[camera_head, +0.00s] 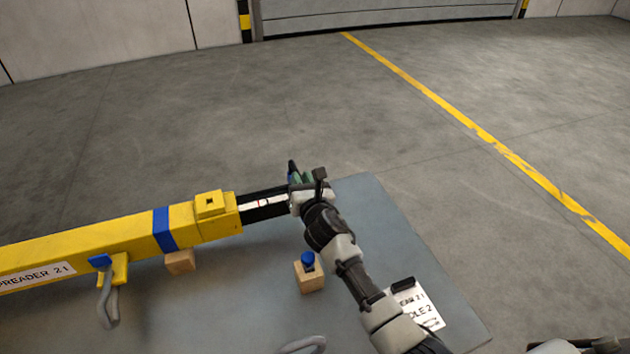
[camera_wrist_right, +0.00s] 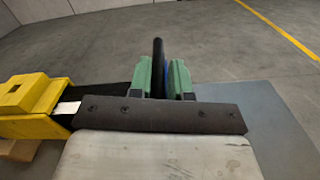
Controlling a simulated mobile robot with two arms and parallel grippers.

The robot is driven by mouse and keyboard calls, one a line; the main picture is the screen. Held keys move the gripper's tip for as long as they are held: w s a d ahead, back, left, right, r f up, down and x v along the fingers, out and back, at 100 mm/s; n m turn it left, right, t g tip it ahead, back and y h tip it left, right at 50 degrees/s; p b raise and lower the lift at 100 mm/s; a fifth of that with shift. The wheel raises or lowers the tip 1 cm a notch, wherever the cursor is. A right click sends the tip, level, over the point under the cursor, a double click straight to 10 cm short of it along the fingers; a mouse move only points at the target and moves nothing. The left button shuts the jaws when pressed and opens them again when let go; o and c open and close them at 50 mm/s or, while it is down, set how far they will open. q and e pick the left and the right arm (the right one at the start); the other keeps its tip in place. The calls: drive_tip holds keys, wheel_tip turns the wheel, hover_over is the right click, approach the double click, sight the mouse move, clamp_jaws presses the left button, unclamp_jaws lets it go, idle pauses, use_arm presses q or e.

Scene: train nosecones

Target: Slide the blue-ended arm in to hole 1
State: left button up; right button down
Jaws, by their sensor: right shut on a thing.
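The yellow spreader beam (camera_head: 110,238) lies across the table from the left, with a blue band near its right end. The black arm (camera_head: 263,206) sticks out of that end, lined up with the beam, and carries a white strip with red marks. My right gripper (camera_head: 302,178) is shut on the outer end of this arm. In the right wrist view, the green fingers of my right gripper (camera_wrist_right: 168,78) stand either side of the blue end plate (camera_wrist_right: 167,78), by a dark upright post. The beam's end also shows there (camera_wrist_right: 35,98). The hole's alignment is hidden. My left gripper is out of view.
A blue-headed pin (camera_head: 308,260) stands in a wooden block (camera_head: 309,280) on the grey table (camera_head: 235,295). A grey shackle (camera_head: 107,302) hangs under the beam. Floor beyond is clear.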

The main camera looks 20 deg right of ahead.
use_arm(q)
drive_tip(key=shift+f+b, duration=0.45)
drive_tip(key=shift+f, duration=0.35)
use_arm(e)
drive_tip(key=a, duration=0.5)
drive_tip(key=shift+s+a, duration=0.15)
drive_tip(key=c, duration=1.5)
unclamp_jaws()
drive_tip(key=shift+a, duration=0.1)
drive_tip(key=o, duration=0.4)
drive_tip(key=shift+a, duration=0.25)
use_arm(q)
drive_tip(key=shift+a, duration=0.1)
use_arm(e)
drive_tip(key=shift+d, duration=0.1)
drive_tip(key=shift+d, duration=0.1)
